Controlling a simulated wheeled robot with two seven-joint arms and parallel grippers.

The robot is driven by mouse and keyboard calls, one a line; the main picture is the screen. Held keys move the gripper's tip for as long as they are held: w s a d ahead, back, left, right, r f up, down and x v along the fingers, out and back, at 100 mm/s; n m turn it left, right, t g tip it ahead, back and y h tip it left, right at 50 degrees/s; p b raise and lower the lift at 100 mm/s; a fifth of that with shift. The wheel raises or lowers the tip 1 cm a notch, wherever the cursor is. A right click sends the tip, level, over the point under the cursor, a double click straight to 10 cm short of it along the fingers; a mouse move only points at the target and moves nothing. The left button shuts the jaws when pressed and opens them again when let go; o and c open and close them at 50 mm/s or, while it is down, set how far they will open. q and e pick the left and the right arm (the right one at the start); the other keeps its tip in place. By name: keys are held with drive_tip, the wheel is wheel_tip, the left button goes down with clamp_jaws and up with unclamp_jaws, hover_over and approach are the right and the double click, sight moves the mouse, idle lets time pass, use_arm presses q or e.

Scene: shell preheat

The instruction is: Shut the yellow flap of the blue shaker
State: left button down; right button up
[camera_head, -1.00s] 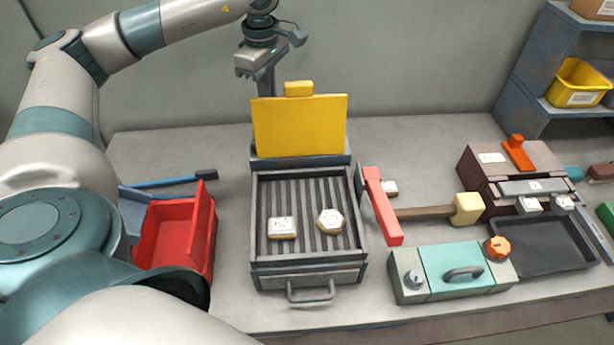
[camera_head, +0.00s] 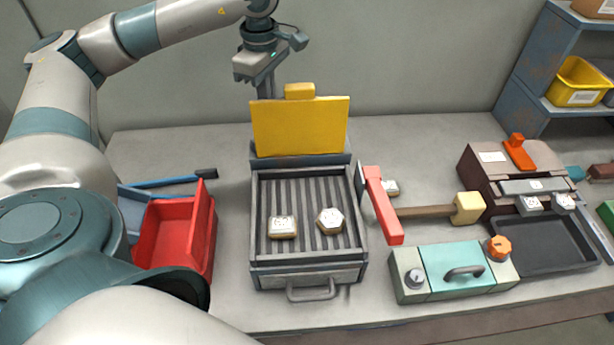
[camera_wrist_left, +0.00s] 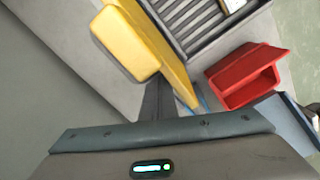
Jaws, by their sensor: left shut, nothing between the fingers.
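The shaker is a grey-blue ribbed tray (camera_head: 262,262) with a handle at its front, in the middle of the bench. Its yellow flap (camera_head: 300,130) stands up at the rear edge, open, with a small tab on top. A square piece (camera_head: 282,227) and a hexagonal piece (camera_head: 329,220) lie on the ribs. My left gripper (camera_head: 265,90) is shut and empty, pointing down behind the flap's upper left; the flap hides its fingertips. In the left wrist view the fingers (camera_wrist_left: 160,98) are beside the flap (camera_wrist_left: 135,45); contact is unclear. My right gripper is out of view.
A red bin (camera_head: 178,235) stands left of the tray. A teal-fronted box (camera_head: 455,270) and a brown machine (camera_head: 490,165) stand farther right.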

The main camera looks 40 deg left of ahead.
use_arm(q)
drive_tip(key=shift+s+d, duration=1.9)
drive_tip(key=shift+s, duration=0.35)
wheel_tip(320, 180, up, 10)
drive_tip(key=p, duration=0.4)
idle(0.3)
